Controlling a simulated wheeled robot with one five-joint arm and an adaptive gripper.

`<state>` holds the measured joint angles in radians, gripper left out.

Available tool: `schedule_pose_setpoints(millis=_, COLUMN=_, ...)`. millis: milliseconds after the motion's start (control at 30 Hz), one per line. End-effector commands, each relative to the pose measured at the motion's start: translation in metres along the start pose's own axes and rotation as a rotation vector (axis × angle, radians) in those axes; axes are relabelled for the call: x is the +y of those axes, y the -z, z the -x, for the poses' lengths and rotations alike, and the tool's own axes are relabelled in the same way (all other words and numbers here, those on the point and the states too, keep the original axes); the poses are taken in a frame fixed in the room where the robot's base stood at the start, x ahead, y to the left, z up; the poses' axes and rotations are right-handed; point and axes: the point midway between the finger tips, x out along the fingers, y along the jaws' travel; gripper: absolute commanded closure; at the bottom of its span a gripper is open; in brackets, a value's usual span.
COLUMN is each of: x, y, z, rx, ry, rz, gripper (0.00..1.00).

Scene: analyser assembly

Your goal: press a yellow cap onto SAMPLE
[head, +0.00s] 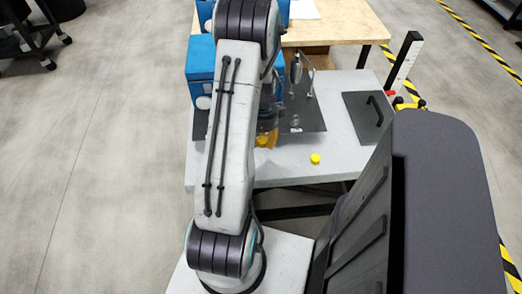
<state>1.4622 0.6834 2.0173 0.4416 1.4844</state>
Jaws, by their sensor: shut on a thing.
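A yellow cap (315,158) lies loose on the grey table (285,172), near its front edge. More yellow (265,140) shows to its left, low beside my arm; its shape is unclear. My gripper (268,108) is partly hidden behind my arm, over the dark plate (311,122). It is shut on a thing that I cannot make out. A small pale round item (295,121) sits on the plate, right of my gripper. I cannot tell which item is SAMPLE.
Blue boxes (199,62) stand at the table's left. A clear upright panel with metal parts (296,70) stands right of my gripper. A dark panel with a black handle (366,122) lies at the right, near a white-and-black post (403,62). A wooden table (335,25) stands behind.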

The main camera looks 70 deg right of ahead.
Motion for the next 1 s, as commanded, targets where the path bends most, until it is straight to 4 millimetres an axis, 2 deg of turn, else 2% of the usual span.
schedule_pose_setpoints(millis=33, x=-0.016, y=0.0, z=0.002, rx=0.0, ry=0.001, rz=0.001, gripper=0.8)
schedule_pose_setpoints(millis=200, x=-0.058, y=0.002, z=0.001, rx=0.0, ry=0.001, rz=-0.003, gripper=0.8)
schedule_pose_setpoints(millis=333, x=-0.087, y=0.004, z=0.006, rx=0.0, ry=0.001, rz=-0.013, gripper=0.8)
schedule_pose_setpoints(millis=500, x=-0.116, y=0.006, z=0.024, rx=0.0, ry=0.002, rz=-0.025, gripper=0.8)
schedule_pose_setpoints(millis=767, x=-0.135, y=0.008, z=0.046, rx=0.0, ry=0.0, rz=-0.043, gripper=0.8)
schedule_pose_setpoints(millis=1000, x=-0.123, y=0.007, z=0.046, rx=0.0, ry=-0.003, rz=-0.062, gripper=0.8)
